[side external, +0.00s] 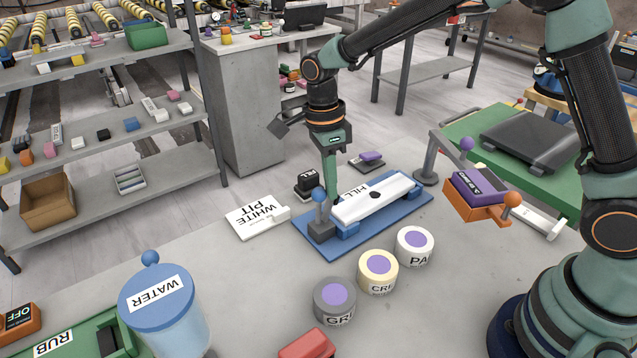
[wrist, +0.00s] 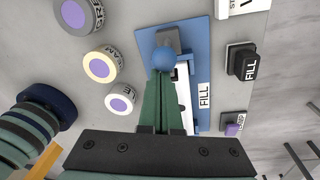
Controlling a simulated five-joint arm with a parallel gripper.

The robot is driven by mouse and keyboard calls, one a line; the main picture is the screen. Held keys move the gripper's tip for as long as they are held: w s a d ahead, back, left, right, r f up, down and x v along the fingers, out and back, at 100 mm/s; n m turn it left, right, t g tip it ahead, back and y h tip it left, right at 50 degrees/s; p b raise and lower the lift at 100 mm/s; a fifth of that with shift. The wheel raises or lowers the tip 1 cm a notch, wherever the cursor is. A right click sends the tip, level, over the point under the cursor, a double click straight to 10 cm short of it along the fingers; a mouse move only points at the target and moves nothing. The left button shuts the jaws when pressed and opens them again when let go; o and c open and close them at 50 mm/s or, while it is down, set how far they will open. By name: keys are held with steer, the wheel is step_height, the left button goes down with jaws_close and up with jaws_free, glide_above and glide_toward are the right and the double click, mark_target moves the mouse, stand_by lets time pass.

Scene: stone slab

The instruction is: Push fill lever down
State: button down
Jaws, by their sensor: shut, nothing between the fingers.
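A blue base plate (side external: 413,207) carries a long white bar (side external: 388,196) with a FILL label. At its near left end a blue ball (side external: 318,194) stands on a grey block (side external: 321,230); the ball also shows in the wrist view (wrist: 163,59). My gripper (side external: 334,196) is shut and empty, pointing down just behind the ball and beside the FILL label. In the wrist view its green fingers (wrist: 166,82) reach up to the ball's lower edge; contact cannot be told. A separate black block (side external: 308,181), labelled FILL in the wrist view (wrist: 243,64), stands behind the plate.
A WHITE PIT plate (side external: 258,217) lies left of the blue plate. Three round pots (side external: 335,301) (side external: 378,271) (side external: 414,245) stand in front. A purple block sits on an orange holder (side external: 478,207) at right. A WATER jar (side external: 165,309) stands front left.

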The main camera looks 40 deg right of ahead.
steer(key=shift+a, duration=0.2)
steer(key=shift+a+r, duration=0.1)
steer(key=shift+a, duration=1.05)
steer(key=a+f, duration=0.4)
steer(key=a, duration=0.3)
steer(key=shift+s+a, duration=0.1)
steer(key=shift+s, duration=0.05)
steer(key=shift+a, duration=0.1)
steer(key=w+a+r, duration=0.1)
steer(key=a+r, duration=0.1)
steer(key=a, duration=0.7)
steer(key=shift+w+r, duration=0.2)
steer(key=shift+r, duration=0.15)
steer(key=shift+r, duration=0.1)
